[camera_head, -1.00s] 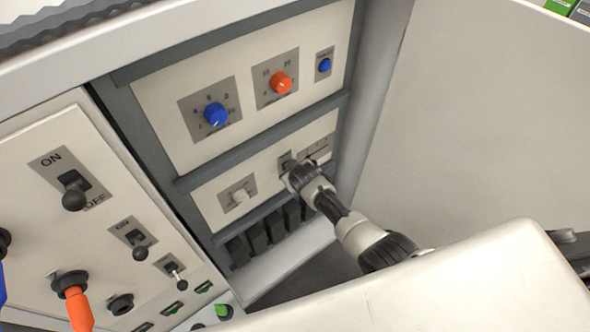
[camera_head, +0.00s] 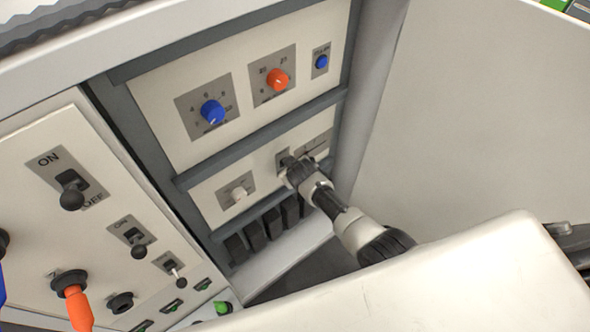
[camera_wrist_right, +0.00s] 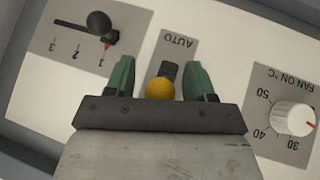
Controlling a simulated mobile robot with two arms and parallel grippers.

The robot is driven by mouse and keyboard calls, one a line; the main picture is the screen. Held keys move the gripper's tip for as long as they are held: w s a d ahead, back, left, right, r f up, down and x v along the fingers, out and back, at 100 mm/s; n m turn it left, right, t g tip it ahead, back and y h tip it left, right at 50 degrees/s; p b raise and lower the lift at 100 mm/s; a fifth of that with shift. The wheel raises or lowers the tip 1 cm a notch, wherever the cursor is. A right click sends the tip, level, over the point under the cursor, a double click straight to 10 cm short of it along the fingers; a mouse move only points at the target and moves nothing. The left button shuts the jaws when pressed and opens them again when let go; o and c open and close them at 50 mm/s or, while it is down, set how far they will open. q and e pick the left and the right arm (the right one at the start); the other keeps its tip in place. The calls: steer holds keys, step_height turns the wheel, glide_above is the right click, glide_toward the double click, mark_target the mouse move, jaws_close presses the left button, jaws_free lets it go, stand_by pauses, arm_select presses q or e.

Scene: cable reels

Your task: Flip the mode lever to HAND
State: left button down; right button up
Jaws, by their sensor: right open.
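The mode lever (camera_wrist_right: 161,88) has a yellow ball tip and a dark stem on a grey plate (camera_wrist_right: 176,47) marked AUTO, upside down in the right wrist view. My right gripper (camera_wrist_right: 160,76) is open, with one green finger on each side of the lever. The HAND marking is not visible. In the head view my right gripper (camera_head: 288,170) reaches the lower panel and hides the lever; part of the grey plate (camera_head: 283,156) shows. My left gripper is not in view.
A white fan knob (camera_wrist_right: 293,119) and a black slider (camera_wrist_right: 99,25) flank the lever. A blue knob (camera_head: 212,112) and an orange knob (camera_head: 278,79) sit on the panel above. Several black toggles, including a large ON/OFF switch (camera_head: 72,190), are on the left panel.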

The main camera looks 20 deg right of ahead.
steer(key=p+v, duration=0.1)
steer(key=v, duration=0.9)
steer(key=shift+s+r, duration=0.2)
steer(key=shift+s, duration=0.05)
steer(key=s+d+f+g+b, duration=0.2)
steer(key=s+f, duration=0.8)
steer(key=f, duration=0.3)
steer(key=s+d+f+g+b, duration=0.1)
steer(key=s+f+g+b, duration=0.1)
steer(key=s+f, duration=0.95)
steer(key=s+d+f+g+b, duration=0.1)
steer(key=s+f, duration=0.3)
steer(key=s, duration=0.3)
steer(key=s+d+f+m+g+b, duration=0.1)
steer(key=s+f, duration=0.4)
steer(key=s, duration=0.3)
steer(key=s+d+f+g, duration=0.1)
steer(key=s+f, duration=0.4)
steer(key=s, duration=0.3)
steer(key=shift+d+m+b, duration=0.3)
steer(key=shift+d+b, duration=0.05)
steer(key=shift+b, duration=0.05)
